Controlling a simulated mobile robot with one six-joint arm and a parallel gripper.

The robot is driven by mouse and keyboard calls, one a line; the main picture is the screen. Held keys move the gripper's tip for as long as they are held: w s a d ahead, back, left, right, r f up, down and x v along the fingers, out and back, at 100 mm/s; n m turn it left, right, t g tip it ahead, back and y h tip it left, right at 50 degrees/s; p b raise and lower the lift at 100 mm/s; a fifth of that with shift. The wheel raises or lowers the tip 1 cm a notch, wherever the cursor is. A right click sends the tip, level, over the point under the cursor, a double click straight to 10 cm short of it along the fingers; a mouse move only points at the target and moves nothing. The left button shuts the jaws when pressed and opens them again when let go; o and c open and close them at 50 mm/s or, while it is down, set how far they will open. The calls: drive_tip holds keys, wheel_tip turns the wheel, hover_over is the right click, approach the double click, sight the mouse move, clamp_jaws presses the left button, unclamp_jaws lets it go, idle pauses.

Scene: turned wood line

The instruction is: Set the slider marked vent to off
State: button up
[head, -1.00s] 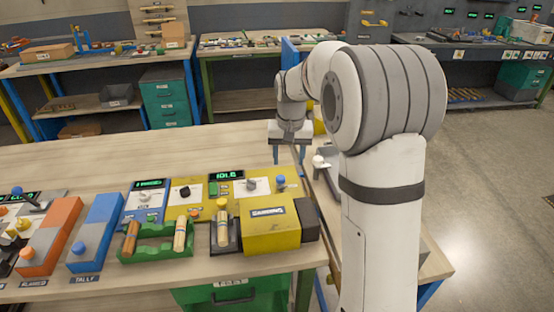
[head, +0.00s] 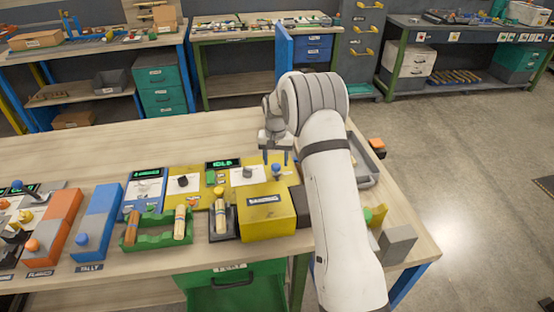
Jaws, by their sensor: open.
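My gripper (head: 276,158) is open and empty, fingers pointing down. In the head view it appears over the right end of the yellow control panel (head: 203,199), close to a blue knob (head: 276,169). I cannot tell whether the fingers touch or straddle that knob. Beside it on the panel is a white plate with a grey knob (head: 247,172). Another white plate with a black knob (head: 183,181) lies further left, and a green display (head: 223,163) reads IDLE. The marking "vent" is too small to read, so I cannot tell which control is the slider.
A yellow machine box (head: 265,208) stands in front of the panel's right end. A green rack (head: 157,229) with wooden pieces, a blue box (head: 97,221) and an orange box (head: 53,228) stand left. A grey tray (head: 367,171) is right. The bench behind the panel is clear.

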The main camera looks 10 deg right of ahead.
drive_tip(key=shift+f, duration=0.6)
clamp_jaws()
